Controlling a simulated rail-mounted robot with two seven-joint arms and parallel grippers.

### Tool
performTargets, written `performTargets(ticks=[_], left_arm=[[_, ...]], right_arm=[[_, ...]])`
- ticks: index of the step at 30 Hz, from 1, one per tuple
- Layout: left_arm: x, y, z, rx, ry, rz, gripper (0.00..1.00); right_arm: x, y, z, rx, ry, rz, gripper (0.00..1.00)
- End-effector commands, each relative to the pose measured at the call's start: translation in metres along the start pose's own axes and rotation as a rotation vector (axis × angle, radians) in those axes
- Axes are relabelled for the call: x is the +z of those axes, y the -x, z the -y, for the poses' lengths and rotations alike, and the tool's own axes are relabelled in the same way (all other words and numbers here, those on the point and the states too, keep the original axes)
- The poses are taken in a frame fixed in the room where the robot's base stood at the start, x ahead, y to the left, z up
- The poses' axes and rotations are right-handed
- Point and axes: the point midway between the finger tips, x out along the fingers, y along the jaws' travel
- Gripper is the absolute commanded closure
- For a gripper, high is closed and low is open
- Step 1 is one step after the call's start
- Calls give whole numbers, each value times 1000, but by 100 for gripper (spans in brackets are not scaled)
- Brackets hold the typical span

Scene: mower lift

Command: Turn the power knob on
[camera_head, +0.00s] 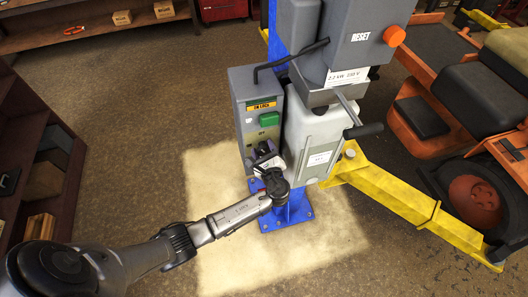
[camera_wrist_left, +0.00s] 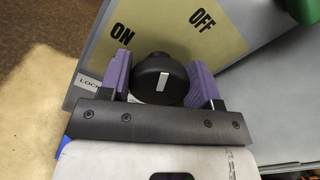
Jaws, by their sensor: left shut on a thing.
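The power knob (camera_wrist_left: 160,78) is a round black knob with a white line mark, on a panel with a tan label (camera_wrist_left: 165,30) reading ON at left and OFF at right. In the left wrist view the mark stands nearly upright with a slight lean right; I cannot tell exactly which word it points at. My left gripper (camera_wrist_left: 163,82) has purple fingers, one on each side of the knob, shut on it. In the head view the left gripper (camera_head: 262,152) is at the lower front of the grey control box (camera_head: 243,88) and hides the knob. My right gripper is not in view.
A green button (camera_head: 269,119) sits above the gripper on the box. The grey unit marked RESET has an orange button (camera_head: 394,36). A black-handled lever (camera_head: 362,131) juts out at right. A yellow lift arm (camera_head: 385,190) and orange mower (camera_head: 440,110) stand right.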

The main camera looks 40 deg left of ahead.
Motion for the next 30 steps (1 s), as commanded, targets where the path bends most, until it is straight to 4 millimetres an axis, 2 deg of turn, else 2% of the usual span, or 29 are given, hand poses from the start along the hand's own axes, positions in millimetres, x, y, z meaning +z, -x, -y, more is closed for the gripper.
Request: performTargets(ticks=[1,18,30], left_arm=[[-3,0,-2,1,49,1,66],[-6,1,-5,0,590,1,66],[-5,0,-6,-1,905,1,66]], right_arm=[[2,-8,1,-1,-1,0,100],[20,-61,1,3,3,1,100],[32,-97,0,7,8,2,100]])
